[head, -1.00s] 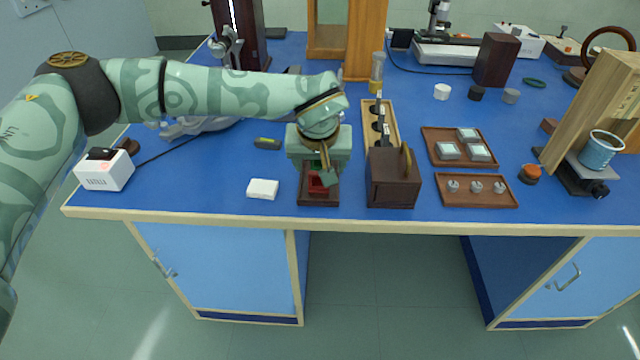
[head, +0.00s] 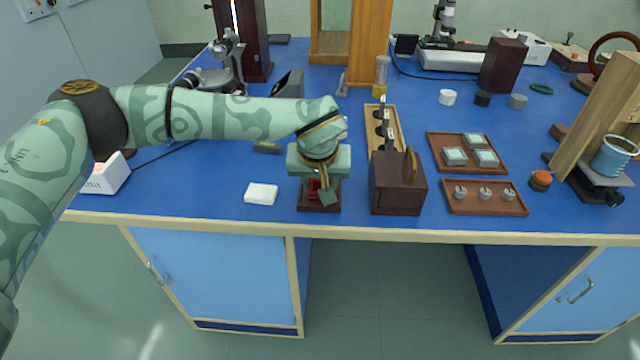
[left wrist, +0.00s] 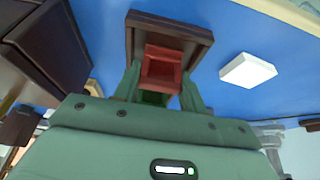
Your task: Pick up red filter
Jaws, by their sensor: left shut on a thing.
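The red filter (left wrist: 161,68) is a small red square block with a recessed face. In the left wrist view it sits between the two green fingers of my left gripper (left wrist: 158,88), which is shut on it. A green piece shows just behind the red filter. A dark brown wooden tray (left wrist: 140,19) lies around and under the filter; I cannot tell whether the filter touches it. In the head view my left gripper (head: 319,190) points down over the tray, and only a bit of red (head: 313,187) shows between its fingers. My right gripper is not in view.
A white block (head: 261,194) lies left of the brown tray. A dark wooden box (head: 397,197) stands close on the right. Further right are trays with grey-green squares (head: 433,148) and small metal pieces (head: 450,207). The bench's front edge is close.

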